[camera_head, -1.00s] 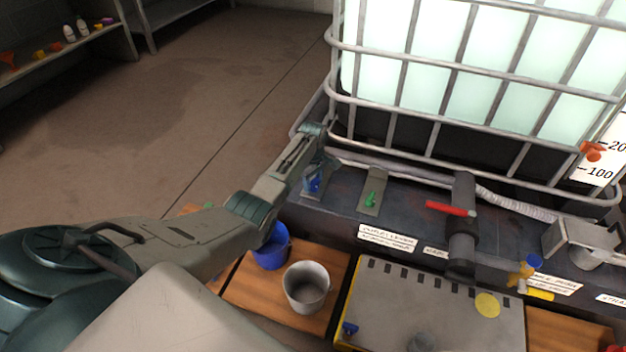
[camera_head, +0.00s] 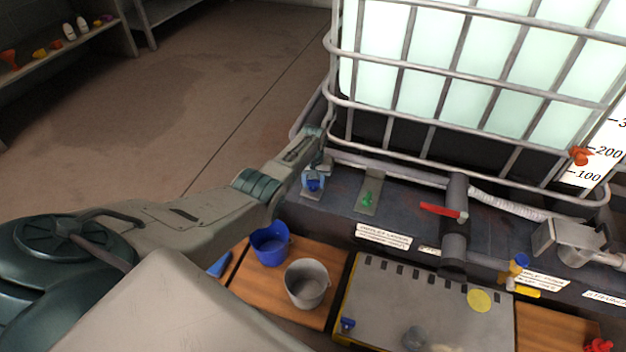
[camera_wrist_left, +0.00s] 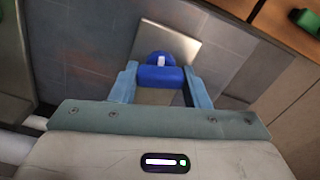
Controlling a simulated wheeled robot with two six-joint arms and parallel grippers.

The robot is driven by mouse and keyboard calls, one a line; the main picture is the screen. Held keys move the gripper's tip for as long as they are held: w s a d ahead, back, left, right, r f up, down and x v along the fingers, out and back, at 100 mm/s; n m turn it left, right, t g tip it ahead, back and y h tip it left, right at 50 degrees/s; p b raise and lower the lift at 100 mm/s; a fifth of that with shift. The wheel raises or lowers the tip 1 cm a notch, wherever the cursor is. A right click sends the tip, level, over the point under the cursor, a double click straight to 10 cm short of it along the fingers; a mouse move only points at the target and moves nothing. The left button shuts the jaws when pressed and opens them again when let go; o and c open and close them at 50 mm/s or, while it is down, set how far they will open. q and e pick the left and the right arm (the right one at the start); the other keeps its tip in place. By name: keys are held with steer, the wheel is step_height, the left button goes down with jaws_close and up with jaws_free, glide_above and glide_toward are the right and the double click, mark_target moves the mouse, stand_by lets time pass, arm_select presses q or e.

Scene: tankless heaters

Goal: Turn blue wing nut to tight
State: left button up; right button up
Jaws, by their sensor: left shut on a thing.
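The blue wing nut (camera_head: 314,185) is on a grey metal plate at the left end of the dark ledge below the tank. My left gripper (camera_head: 313,176) is at the nut, and its body covers part of it in the head view. In the left wrist view the blue wing nut (camera_wrist_left: 160,76) sits between the two blue-grey fingers of my left gripper (camera_wrist_left: 160,84). The fingers are shut on the nut's sides. A small pale mark shows on its round blue part. My right gripper is not in view.
A green wing nut (camera_head: 368,199) stands on its own plate to the right. Beyond it is a pipe with a red valve handle (camera_head: 441,210). A blue bucket (camera_head: 270,247) and a grey bucket (camera_head: 307,285) stand below. The caged tank (camera_head: 450,105) rises behind.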

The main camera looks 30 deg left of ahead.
arm_select(q)
steer(key=shift+m, duration=1.5)
steer(key=o, duration=1)
